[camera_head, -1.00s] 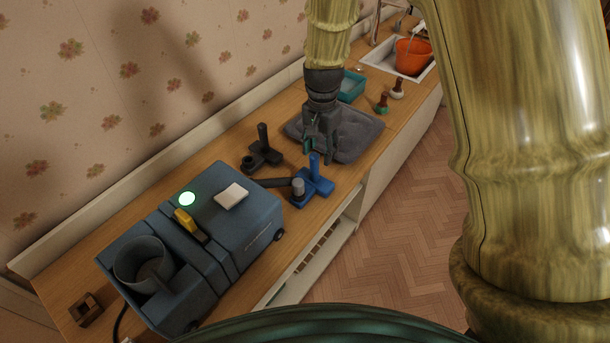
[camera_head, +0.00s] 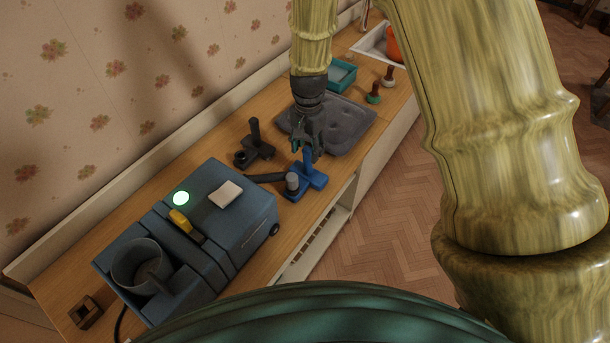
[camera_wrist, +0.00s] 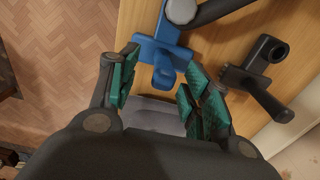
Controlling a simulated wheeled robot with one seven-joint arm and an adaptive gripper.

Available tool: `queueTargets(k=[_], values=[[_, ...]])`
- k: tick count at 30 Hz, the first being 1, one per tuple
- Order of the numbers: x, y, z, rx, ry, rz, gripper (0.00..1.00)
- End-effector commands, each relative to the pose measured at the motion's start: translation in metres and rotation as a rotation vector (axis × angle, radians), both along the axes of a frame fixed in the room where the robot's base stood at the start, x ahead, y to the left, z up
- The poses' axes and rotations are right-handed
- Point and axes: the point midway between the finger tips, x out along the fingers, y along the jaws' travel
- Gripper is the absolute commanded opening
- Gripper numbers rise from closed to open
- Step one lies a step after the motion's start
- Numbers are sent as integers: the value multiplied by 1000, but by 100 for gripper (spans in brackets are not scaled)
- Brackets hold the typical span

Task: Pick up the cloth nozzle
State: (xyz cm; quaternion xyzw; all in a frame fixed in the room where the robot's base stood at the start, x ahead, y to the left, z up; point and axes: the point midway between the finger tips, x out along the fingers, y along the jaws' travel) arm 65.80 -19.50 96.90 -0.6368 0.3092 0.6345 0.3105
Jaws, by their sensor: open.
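A blue nozzle-like piece (camera_head: 316,178) with an upright post and a grey round knob lies on the wooden counter. In the wrist view the blue piece (camera_wrist: 158,50) is ahead of and partly between my fingertips. A dark grey nozzle-like piece (camera_head: 256,146) with an upright post is to its left, and the dark piece shows at the right of the wrist view (camera_wrist: 262,72). I cannot tell for certain which is the cloth nozzle. My gripper (camera_head: 308,150) is open, its green-padded fingers (camera_wrist: 163,72) either side of the blue post. Contact cannot be made out.
A blue machine (camera_head: 235,222) with a grey cup stands at the near left. A dark tube lies between it and the blue piece. A grey cushion-like pad (camera_head: 350,125) is behind my gripper. A teal tray (camera_head: 342,76) and small stamp-like items (camera_head: 374,94) are beyond.

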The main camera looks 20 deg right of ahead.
Motion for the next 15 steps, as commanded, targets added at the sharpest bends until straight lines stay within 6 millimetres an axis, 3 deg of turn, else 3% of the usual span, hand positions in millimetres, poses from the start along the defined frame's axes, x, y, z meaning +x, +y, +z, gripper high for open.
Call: queueTargets(k=[15], values=[[2,5,-41,0,3,-2,48]])
